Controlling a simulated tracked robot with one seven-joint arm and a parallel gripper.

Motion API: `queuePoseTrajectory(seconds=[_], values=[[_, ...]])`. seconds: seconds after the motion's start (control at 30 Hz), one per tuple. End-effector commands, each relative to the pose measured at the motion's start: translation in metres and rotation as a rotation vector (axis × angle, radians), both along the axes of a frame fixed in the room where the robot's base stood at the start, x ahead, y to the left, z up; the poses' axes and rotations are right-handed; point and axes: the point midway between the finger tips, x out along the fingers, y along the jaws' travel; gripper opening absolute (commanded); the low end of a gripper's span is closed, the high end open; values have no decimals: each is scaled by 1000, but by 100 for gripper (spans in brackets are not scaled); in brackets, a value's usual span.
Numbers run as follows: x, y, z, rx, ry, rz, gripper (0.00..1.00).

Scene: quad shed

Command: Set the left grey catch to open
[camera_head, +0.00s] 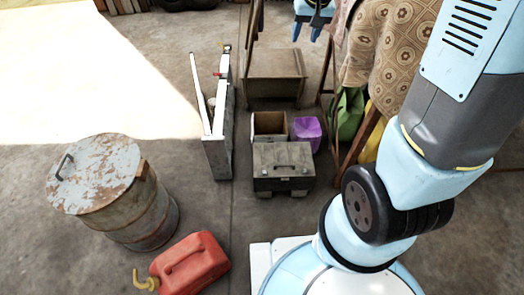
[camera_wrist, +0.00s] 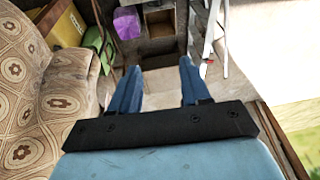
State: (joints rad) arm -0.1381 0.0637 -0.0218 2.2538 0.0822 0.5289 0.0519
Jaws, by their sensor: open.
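A dark grey case (camera_head: 283,160) with a handle on its lid stands on the floor near the middle of the head view. My gripper (camera_head: 306,32) is at the top of the head view, well beyond the case. In the wrist view my gripper (camera_wrist: 160,68) is open, with nothing between its two blue fingers. No catch can be made out there.
An open box (camera_head: 269,124), a purple object (camera_head: 307,132) and a brown crate-like stand (camera_head: 275,65) lie behind the case. A white folded frame (camera_head: 217,150) stands left. A rusty drum (camera_head: 140,220) and red jerrycan (camera_head: 195,262) are front left. A patterned cloth (camera_head: 385,60) hangs right.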

Motion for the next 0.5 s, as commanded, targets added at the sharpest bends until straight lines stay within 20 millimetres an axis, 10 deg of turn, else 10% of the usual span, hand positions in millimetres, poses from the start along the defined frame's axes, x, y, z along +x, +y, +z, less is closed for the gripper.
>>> queuePoseTrajectory(seconds=[0.5], values=[[72,54,-170,2,110,-7,47]])
